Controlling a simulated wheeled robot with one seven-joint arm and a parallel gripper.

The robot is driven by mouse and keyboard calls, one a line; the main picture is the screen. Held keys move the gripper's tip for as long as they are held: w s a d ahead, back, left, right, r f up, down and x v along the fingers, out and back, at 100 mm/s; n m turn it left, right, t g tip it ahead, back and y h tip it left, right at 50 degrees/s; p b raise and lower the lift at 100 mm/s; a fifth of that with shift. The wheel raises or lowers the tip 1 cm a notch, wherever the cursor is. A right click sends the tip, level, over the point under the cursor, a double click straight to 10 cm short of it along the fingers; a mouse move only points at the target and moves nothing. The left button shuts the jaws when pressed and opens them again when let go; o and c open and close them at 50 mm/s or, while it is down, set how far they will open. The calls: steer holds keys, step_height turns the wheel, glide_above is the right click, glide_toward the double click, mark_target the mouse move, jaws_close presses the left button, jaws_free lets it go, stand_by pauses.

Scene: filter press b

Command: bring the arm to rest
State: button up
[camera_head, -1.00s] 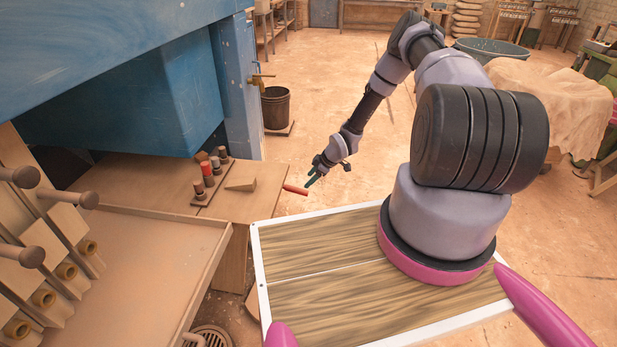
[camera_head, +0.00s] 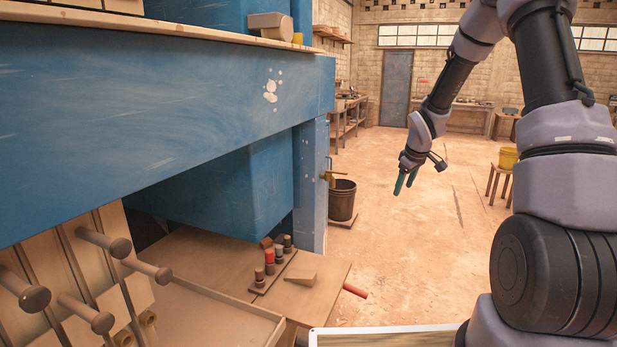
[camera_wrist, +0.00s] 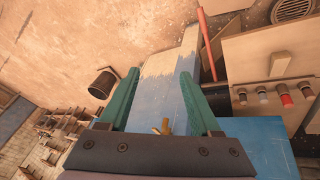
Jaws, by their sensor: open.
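My gripper (camera_head: 405,183) hangs from my arm over open floor, to the right of the blue press frame. Its two green fingers point down and stand apart, with nothing between them. In the wrist view my gripper (camera_wrist: 160,98) also shows open and empty, with the blue post (camera_wrist: 165,85) of the press in the background behind the fingers. The arm is raised and bent, with its upper links at the right of the head view.
The blue press (camera_head: 150,110) fills the left. A wooden bench (camera_head: 215,258) holds a rack of small cylinders (camera_head: 272,268) and a wedge (camera_head: 297,280); a red handle (camera_head: 355,290) sticks out. A black bucket (camera_head: 342,200) stands by a brass tap (camera_head: 330,177). The floor around my gripper is clear.

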steer(key=s+a+r+m+t, duration=0.1)
steer(key=s+r+m, duration=0.2)
steer(key=s+r, duration=0.6)
steer(key=s+a+r+m, duration=0.1)
steer(key=s+r+m, duration=0.2)
steer(key=s+r, duration=0.65)
steer(key=s+a+r+m+y, duration=0.1)
steer(key=s+r, duration=0.3)
steer(key=s, duration=0.4)
steer(key=s+a+r+m+t, duration=0.1)
steer(key=s+r+m, duration=0.3)
steer(key=s, duration=0.4)
steer(key=shift+a+r+m+y, duration=0.3)
steer(key=shift+a+y, duration=0.1)
steer(key=shift+a, duration=0.45)
steer(key=shift+w, duration=0.1)
